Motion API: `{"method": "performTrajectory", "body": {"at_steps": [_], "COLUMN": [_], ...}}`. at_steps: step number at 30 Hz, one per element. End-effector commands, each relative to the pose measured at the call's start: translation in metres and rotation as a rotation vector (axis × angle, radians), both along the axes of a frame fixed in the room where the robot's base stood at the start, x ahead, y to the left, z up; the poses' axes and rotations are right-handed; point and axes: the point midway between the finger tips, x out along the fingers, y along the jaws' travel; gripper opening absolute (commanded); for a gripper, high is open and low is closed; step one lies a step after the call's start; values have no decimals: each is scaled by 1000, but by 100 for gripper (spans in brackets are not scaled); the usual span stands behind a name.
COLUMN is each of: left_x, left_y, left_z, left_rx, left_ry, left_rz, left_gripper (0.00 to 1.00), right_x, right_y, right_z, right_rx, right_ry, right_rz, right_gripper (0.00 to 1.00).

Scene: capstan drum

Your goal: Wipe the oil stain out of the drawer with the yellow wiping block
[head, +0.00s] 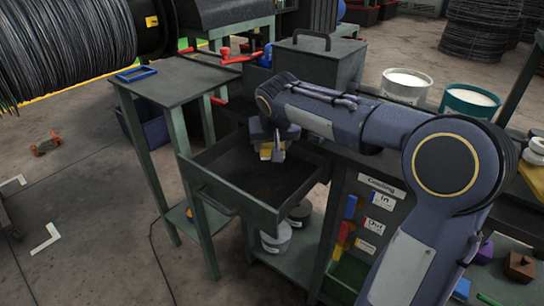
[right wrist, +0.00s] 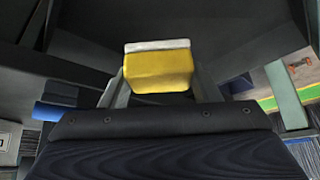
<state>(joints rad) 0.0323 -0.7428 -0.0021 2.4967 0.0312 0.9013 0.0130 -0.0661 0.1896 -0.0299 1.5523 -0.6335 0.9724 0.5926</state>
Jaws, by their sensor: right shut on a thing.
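The yellow wiping block (right wrist: 158,70) with a pale layer along one edge sits between the two fingers of my right gripper (right wrist: 158,80) in the right wrist view. In the head view my right gripper (head: 272,153) holds the block (head: 266,153) above the open drawer (head: 213,197), over its back part. The gripper is shut on the block. The drawer is dark grey and pulled out, with a handle on its front. A darker brownish patch (head: 265,184) shows on the drawer floor; its edges are hard to make out. My left gripper is not in view.
A dark lidded box (head: 318,62) stands on the bench behind the drawer. White and teal buckets (head: 470,100) stand to the right. A small side table (head: 178,80) is left of the drawer. Cans (head: 277,238) stand on a shelf below it.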

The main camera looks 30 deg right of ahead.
Motion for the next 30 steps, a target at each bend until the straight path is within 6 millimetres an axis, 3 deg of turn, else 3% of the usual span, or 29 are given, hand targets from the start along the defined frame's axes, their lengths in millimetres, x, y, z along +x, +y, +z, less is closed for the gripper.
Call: {"method": "performTrajectory", "body": {"at_steps": [1,10,22,30], "left_x": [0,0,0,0], "left_y": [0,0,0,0], "left_z": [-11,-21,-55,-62], "left_rx": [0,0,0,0], "left_ry": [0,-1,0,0], "left_rz": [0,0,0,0], "left_gripper": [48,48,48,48], "right_x": [0,0,0,0], "right_y": [0,0,0,0], "right_z": [-11,-23,-64,-72], "right_rx": [0,0,0,0], "right_ry": [-1,0,0,-1], "right_rz": [0,0,-1,0], "right_gripper": [38,38,38,38]}}
